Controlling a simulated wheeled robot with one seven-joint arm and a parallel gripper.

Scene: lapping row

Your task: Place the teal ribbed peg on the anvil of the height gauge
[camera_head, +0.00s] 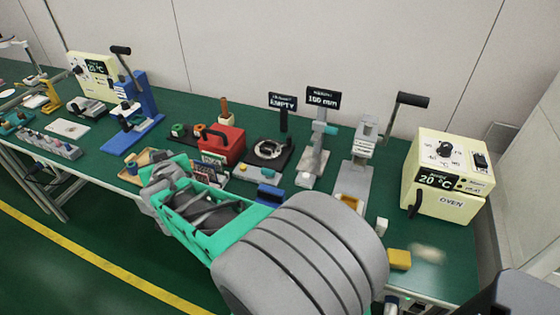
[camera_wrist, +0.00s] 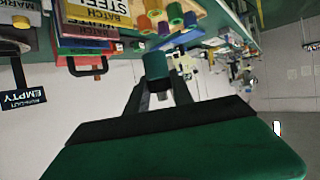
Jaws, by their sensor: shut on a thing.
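The teal peg (camera_wrist: 156,65) is between the finger ends of my gripper (camera_wrist: 157,88) in the wrist view, which looks upside down. Its ribs are too small to make out. In the head view my green gripper body (camera_head: 190,210) is left of the middle, at the table's front; I cannot make out the peg there. The height gauge (camera_head: 317,150) stands right of the middle, a grey column with a teal part and a sign reading 100 mm. Its anvil, low on the grey base (camera_head: 306,180), looks bare. My gripper is left of the gauge and apart from it.
A black round fixture (camera_head: 268,152) with an EMPTY sign (camera_head: 283,102) and a red box (camera_head: 222,145) stand left of the gauge. A lever press (camera_head: 362,155) and an oven (camera_head: 446,175) stand right of it. Several coloured pegs (camera_wrist: 175,16) and batch signs (camera_wrist: 98,14) are near my gripper.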

